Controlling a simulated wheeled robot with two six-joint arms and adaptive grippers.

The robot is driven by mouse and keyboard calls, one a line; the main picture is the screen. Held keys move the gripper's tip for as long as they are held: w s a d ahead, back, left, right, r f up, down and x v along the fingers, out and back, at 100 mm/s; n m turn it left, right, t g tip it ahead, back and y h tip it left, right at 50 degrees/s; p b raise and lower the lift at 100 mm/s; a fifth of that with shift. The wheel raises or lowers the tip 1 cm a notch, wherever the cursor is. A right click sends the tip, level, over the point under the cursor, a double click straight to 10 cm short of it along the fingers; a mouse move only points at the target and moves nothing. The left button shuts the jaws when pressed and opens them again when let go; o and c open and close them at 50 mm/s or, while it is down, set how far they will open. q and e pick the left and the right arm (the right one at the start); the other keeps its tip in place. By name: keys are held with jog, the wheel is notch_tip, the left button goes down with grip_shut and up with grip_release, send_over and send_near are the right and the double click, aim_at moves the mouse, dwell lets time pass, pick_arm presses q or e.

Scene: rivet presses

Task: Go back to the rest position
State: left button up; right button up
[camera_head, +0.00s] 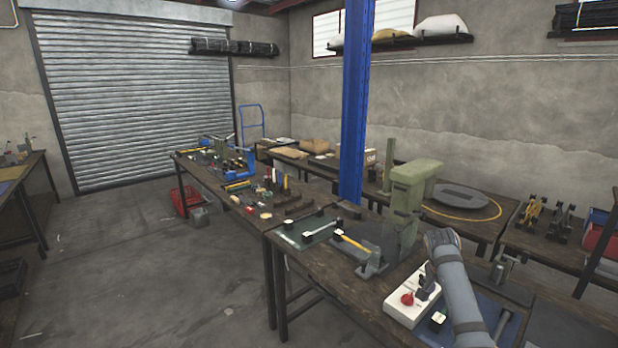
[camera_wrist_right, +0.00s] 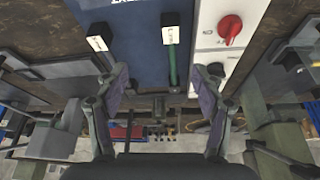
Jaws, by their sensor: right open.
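My right arm reaches in from the bottom right in the head view, over the near workbench (camera_head: 345,285). Its gripper is not clearly visible there. In the right wrist view my right gripper (camera_wrist_right: 160,82) has its two fingers spread wide with nothing between them. Beyond the fingers lies a dark blue panel (camera_wrist_right: 130,50) bearing two black pieces with white labelled ends. Beside it is a white control box with a red knob (camera_wrist_right: 231,27), which also shows beside my arm in the head view (camera_head: 397,311). My left gripper is in neither view.
A green press (camera_head: 407,200) stands on the bench just behind my arm. A blue post (camera_head: 355,110) rises behind the benches. Tools and small parts crowd the long bench. A red crate (camera_head: 186,202) sits on the floor, and the floor at left is mostly clear.

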jog(key=s+a+f+n+t+y, duration=0.1)
jog(key=s+a+f+n, duration=0.3)
jog(key=s+f, duration=0.45)
jog(key=s+a+f+n+y, duration=0.1)
jog(key=s+a+f+n, duration=0.35)
jog(key=s, duration=0.65)
jog(key=s+a+r+n+y, duration=0.1)
jog(key=s+a+n, duration=0.35)
jog(key=s, duration=0.85)
notch_tip(320, 180, down, 25)
jog(key=s+d+g, duration=0.1)
jog(key=s+d, duration=0.1)
jog(key=d, duration=0.1)
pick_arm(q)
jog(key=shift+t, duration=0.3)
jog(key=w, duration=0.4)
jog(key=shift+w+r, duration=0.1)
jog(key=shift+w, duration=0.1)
pick_arm(e)
jog(key=s+f+m+g, duration=0.1)
jog(key=s+f, duration=1.6)
jog(key=s, duration=0.1)
jog(key=shift+s+d, duration=0.4)
